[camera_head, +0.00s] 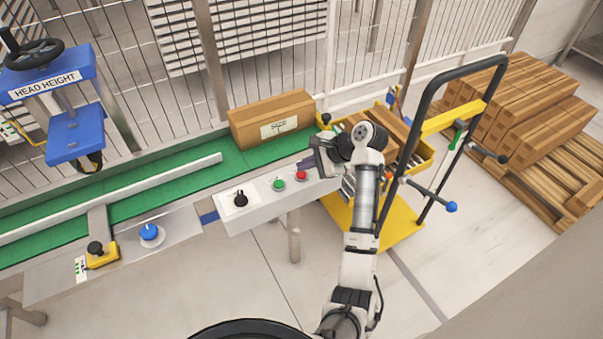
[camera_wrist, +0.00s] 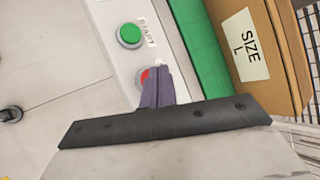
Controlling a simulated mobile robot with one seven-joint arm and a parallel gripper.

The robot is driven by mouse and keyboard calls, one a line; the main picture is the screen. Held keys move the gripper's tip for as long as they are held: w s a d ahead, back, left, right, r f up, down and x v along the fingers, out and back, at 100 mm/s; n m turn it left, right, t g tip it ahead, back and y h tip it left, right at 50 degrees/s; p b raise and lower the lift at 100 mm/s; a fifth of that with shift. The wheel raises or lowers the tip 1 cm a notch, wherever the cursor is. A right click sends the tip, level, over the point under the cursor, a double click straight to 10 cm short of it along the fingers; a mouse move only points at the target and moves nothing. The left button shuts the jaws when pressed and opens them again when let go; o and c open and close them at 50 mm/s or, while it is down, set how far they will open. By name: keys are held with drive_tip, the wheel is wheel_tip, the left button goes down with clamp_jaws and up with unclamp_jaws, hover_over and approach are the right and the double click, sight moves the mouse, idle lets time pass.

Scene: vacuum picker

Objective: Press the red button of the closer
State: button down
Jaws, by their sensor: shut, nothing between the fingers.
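The red button (camera_head: 301,175) sits on the sloped grey control panel (camera_head: 262,200) at the conveyor's front edge, right of a green button (camera_head: 278,184). In the wrist view the red button (camera_wrist: 145,75) is partly hidden behind my gripper's fingers. The green button (camera_wrist: 130,35) shows above it, beside the label START. My gripper (camera_head: 305,163) is shut and empty, its fingertips close to the red button. It also shows in the wrist view (camera_wrist: 157,72). I cannot tell whether the fingertips touch the button.
A cardboard box (camera_head: 272,120), labelled SIZE L in the wrist view, stands on the green conveyor belt (camera_head: 195,180) behind the panel. A black knob (camera_head: 240,198) is left of the buttons. A yellow cart (camera_head: 400,225) stands right of the panel, partly behind my arm.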

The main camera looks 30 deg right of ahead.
sight(306, 175)
drive_tip(key=shift+f+p, duration=0.2)
drive_tip(key=shift+p, duration=0.15)
idle(0.5)
drive_tip(key=shift+f, duration=0.2)
drive_tip(key=shift+f, duration=0.35)
idle(0.7)
drive_tip(key=shift+r+p, duration=0.15)
drive_tip(key=shift+p, duration=0.3)
drive_tip(key=shift+r+p, duration=0.65)
drive_tip(key=shift+p, duration=0.35)
wheel_tip(306, 175, up, 5)
drive_tip(key=p, duration=0.6)
drive_tip(key=shift+f, duration=0.1)
